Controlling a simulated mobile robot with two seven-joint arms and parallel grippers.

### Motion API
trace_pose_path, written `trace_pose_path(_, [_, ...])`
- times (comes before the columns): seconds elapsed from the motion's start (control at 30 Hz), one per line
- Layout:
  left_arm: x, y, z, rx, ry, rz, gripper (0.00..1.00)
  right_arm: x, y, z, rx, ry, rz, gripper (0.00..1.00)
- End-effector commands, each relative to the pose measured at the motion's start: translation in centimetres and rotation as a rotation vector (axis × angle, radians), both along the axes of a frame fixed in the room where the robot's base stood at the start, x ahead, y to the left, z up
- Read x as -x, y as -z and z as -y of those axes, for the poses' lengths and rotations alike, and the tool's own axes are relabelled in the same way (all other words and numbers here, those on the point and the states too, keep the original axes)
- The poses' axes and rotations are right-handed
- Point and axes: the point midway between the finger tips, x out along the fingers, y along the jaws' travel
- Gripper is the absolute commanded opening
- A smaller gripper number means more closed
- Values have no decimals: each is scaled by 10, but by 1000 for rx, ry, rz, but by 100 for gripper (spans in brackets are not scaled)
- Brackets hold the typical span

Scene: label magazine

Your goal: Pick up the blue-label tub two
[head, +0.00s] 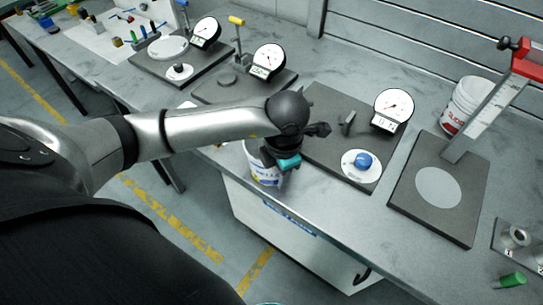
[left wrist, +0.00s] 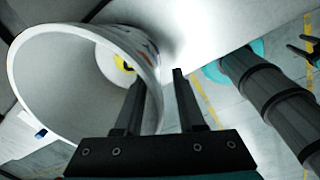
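A white tub (head: 260,168) with a blue label stands upright at the front edge of the bench in the head view, partly hidden by my left gripper. In the left wrist view the tub's open mouth (left wrist: 60,90) fills the left side, with a yellow and dark spot inside. My left gripper (left wrist: 158,85) is at its rim. One finger overlaps the mouth and the other is outside, with a gap showing between them. In the head view the left gripper (head: 290,165) is at the tub's right side.
A second white tub (head: 467,103) with red lettering stands at the back right. Dark plates with dial gauges (head: 393,108) line the bench. A blue-knobbed white disc (head: 362,166) lies right of my left gripper. A red-topped stand (head: 500,90) rises at right.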

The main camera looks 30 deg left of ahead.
Motion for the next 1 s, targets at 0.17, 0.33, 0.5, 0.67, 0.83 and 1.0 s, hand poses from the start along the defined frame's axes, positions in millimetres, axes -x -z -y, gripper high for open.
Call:
trace_pose_path(0.17, [0, 0, 0, 0, 1, 0, 39, 1, 0, 0, 0, 0, -1, 50])
trace_pose_path(0.33, [0, 0, 0, 0, 1, 0, 22, 1, 0, 0, 1, 0, -3, 50])
trace_pose_path(0.5, [0, 0, 0, 0, 1, 0, 3, 2, 0, 0, 1, 0, -5, 50])
trace_pose_path(0.67, [0, 0, 0, 0, 1, 0, 0, 3, 0, 0, 1, 0, -6, 50])
trace_pose_path(0.83, [0, 0, 0, 0, 1, 0, 0, 3, 0, 0, 1, 0, -7, 50])
trace_pose_path(1.0, [0, 0, 0, 0, 0, 0, 0, 4, 0, 1, 1, 0, -7, 50])
